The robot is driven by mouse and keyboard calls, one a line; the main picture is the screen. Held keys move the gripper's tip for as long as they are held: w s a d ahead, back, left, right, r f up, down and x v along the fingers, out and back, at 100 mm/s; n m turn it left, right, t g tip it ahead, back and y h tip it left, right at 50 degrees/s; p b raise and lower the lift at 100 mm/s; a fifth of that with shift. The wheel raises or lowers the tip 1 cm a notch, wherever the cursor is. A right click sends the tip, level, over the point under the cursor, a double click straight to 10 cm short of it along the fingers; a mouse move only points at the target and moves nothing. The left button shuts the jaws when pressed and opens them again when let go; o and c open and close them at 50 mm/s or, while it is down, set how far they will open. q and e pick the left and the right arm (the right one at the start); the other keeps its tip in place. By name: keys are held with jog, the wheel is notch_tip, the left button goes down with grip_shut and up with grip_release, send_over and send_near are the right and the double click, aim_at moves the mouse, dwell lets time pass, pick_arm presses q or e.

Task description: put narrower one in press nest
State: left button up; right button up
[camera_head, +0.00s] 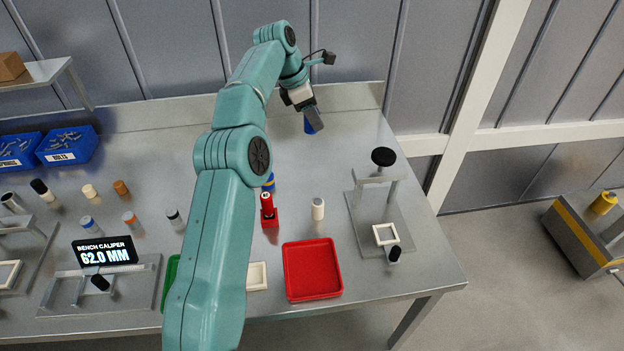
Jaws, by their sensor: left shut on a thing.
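My left gripper (314,118) is shut on a blue piece (309,127), mostly hidden by the fingers, above the far right part of the bench. The press (378,174) stands at the right with a black knob on top. Its nest looks to be the white square frame (376,238) on the press base, and no part shows inside it. A bench caliper (140,285) at the lower left has a display (105,252) reading 62.0 MM. The caliper holds no visible part. My right gripper is out of view.
Several small capped cylinders (130,219) stand at left, before blue bins (67,146). My left arm hides the middle. The bench is clear between gripper and press.

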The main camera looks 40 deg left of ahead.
pick_arm(q)
notch_tip(320, 180, down, 19)
jog(key=b, duration=0.5)
jog(key=shift+f, duration=0.2)
jog(key=shift+w+a+f, duration=0.1)
jog(key=shift+a+f, duration=0.1)
jog(key=shift+f, duration=0.25)
jog(key=shift+d+b, duration=0.15)
jog(key=shift+b, duration=0.15)
jog(key=o, duration=0.9)
jog(key=shift+f, duration=0.1)
jog(key=shift+c, duration=0.2)
jog(key=o, duration=0.4)
jog(key=shift+c, duration=0.2)
